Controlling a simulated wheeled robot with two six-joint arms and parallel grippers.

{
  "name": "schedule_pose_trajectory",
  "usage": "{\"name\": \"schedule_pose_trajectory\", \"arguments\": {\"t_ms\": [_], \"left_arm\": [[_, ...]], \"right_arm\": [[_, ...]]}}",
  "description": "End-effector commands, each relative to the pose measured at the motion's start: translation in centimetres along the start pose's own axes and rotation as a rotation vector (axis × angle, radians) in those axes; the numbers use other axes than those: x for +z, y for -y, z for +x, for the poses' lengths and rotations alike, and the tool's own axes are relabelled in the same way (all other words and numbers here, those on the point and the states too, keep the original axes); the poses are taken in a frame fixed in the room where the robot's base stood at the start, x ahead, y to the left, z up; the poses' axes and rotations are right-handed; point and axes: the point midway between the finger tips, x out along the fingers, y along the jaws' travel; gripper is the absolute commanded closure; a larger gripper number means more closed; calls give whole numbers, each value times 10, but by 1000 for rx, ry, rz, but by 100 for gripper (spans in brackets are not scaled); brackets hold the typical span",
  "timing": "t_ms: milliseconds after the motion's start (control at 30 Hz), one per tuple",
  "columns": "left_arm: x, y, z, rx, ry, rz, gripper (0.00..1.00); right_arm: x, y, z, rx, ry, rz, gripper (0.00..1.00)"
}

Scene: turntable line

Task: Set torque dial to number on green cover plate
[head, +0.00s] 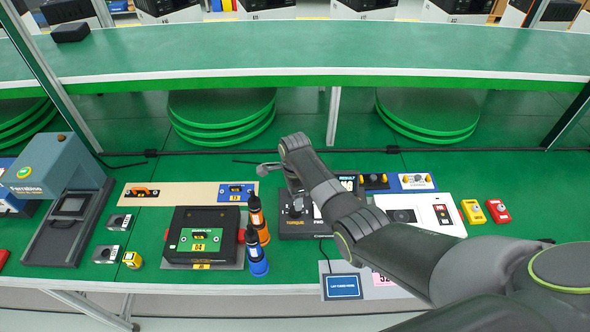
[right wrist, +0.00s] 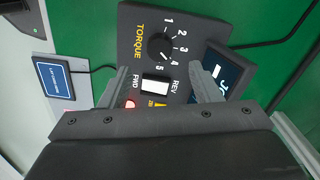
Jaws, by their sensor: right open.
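The torque dial (right wrist: 161,47) is a round black knob on a dark control box (right wrist: 190,22), with numbers 1 to 5 around it. Its pointer appears to lie toward the 4–5 side, but the exact setting is hard to read. The box also shows in the head view (head: 296,228), partly hidden by my right arm. The green cover plate (head: 186,240) lies on a black unit at left centre; its yellow label appears to read 04. My right gripper (right wrist: 163,88) is open and empty, its fingers either side of the FWD/REV switch, below the dial in the picture. My left gripper is not in view.
Orange and blue screwdriver-like tools (head: 256,235) stand between the black unit and the box. A small screen (right wrist: 222,72) sits beside the dial. A grey press (head: 62,190) stands at left. Yellow and red devices (head: 473,211) lie at right.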

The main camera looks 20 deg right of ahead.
Motion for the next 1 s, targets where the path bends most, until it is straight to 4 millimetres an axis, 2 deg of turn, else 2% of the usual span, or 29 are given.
{"name": "schedule_pose_trajectory", "arguments": {"t_ms": [300,500,700,1000], "left_arm": [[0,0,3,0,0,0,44],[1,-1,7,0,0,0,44],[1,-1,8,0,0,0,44],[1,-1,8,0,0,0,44]], "right_arm": [[0,1,-55,-5,0,0,43],[-1,1,-85,-3,0,1,43],[-1,0,-99,0,-1,1,43],[-1,0,-100,0,-1,1,43]]}}
